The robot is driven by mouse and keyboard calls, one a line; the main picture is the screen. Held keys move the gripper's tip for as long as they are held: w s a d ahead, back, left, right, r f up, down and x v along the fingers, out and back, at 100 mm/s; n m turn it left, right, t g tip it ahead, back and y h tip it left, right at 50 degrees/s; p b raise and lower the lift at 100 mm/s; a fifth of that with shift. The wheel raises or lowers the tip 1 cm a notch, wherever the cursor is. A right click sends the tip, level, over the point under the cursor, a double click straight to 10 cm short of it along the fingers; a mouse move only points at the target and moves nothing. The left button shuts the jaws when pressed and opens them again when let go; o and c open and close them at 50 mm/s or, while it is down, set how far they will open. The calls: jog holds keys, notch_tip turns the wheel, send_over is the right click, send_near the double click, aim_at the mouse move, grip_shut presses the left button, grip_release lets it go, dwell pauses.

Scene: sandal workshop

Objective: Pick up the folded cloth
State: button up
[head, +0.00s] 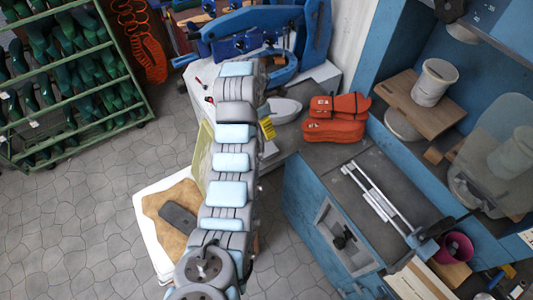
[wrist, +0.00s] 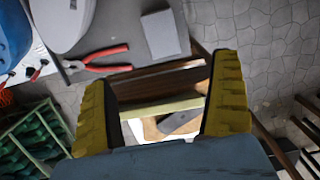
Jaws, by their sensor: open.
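A flat light grey rectangle (wrist: 160,35), which looks like the folded cloth, lies near the edge of a grey bench top in the wrist view. I cannot make out its folds. It does not show in the head view, where my arm covers that part of the bench. My gripper (wrist: 161,74) is open, its two yellow ridged fingers wide apart with nothing between them. The grey rectangle lies beyond the fingertips, apart from them. In the head view my arm hides most of the gripper; a small yellow piece beside the arm looks like one finger.
Red-handled pliers (wrist: 98,61) lie left of the grey rectangle. Below stands a white-edged tray (head: 146,238) with tan leather (head: 160,200) and a dark grey piece (head: 178,216). Red-orange folded pieces (head: 335,129) sit right of my arm. A green rack (head: 115,75) stands left.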

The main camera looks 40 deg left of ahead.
notch_tip(320, 180, down, 3)
jog(key=b, duration=0.3)
send_near(266, 150)
jog(key=f, duration=0.2)
jog(key=w+f, duration=0.1)
jog(key=f, duration=0.2)
jog(key=shift+w+d, duration=0.15)
jog(key=shift+w, duration=0.05)
jog(key=shift+w+f, duration=0.1)
jog(key=shift+f, duration=1.2)
jog(key=shift+w+f, duration=0.15)
jog(key=shift+f, duration=1.2)
jog(key=shift+f, duration=0.2)
jog(key=c, duration=1.1)
jog(key=shift+c, duration=0.2)
jog(key=shift+r, duration=0.2)
